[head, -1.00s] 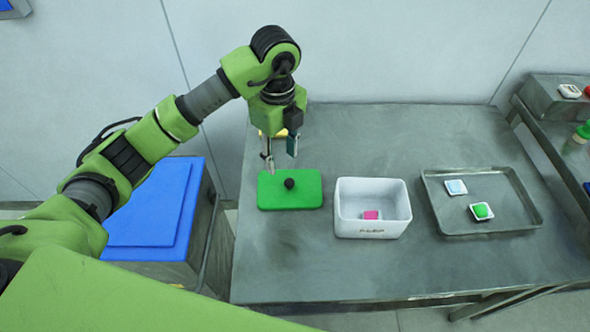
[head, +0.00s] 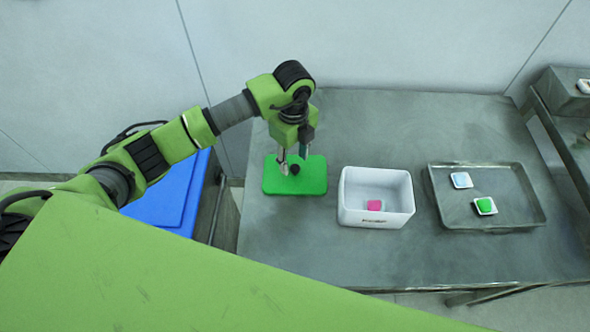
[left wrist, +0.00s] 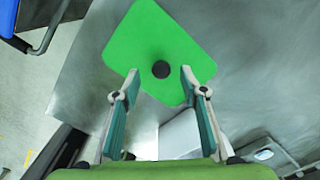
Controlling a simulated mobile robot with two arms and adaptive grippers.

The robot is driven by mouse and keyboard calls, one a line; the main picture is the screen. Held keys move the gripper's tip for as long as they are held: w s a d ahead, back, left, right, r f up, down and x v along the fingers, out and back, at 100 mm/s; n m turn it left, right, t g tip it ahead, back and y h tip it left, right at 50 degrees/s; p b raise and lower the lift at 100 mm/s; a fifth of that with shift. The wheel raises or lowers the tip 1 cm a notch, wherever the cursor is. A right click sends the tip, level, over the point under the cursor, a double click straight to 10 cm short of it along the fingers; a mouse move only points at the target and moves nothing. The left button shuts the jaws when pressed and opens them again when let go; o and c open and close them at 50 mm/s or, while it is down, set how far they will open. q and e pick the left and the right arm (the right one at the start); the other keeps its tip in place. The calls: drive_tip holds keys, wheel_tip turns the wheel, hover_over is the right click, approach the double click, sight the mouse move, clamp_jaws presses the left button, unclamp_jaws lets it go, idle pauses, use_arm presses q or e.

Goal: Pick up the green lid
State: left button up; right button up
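The green lid (head: 312,181) lies flat on the grey metal table, left of the white box. Its round black knob (head: 295,169) stands near the middle. The lid also shows in the left wrist view (left wrist: 150,40), with its knob (left wrist: 161,69) just beyond the fingertips. My left gripper (head: 292,165) is low over the lid, fingers spread to either side of the knob in the picture. In the left wrist view the left gripper (left wrist: 160,78) is open and empty. I cannot tell whether the fingers touch the lid. My right gripper is not in view.
A white box (head: 362,217) with a pink item (head: 374,205) inside stands right of the lid. A metal tray (head: 520,222) with two small pieces, one green-topped, is farther right. A blue-topped cart (head: 165,207) stands left of the table.

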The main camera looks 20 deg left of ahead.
sight(295, 168)
use_arm(q)
drive_tip(key=shift+d+f+p, duration=0.15)
drive_tip(key=shift+f+p, duration=0.15)
drive_tip(key=shift+f, duration=1.35)
drive_tip(key=shift+c, duration=0.3)
clamp_jaws()
drive_tip(key=shift+r, duration=0.2)
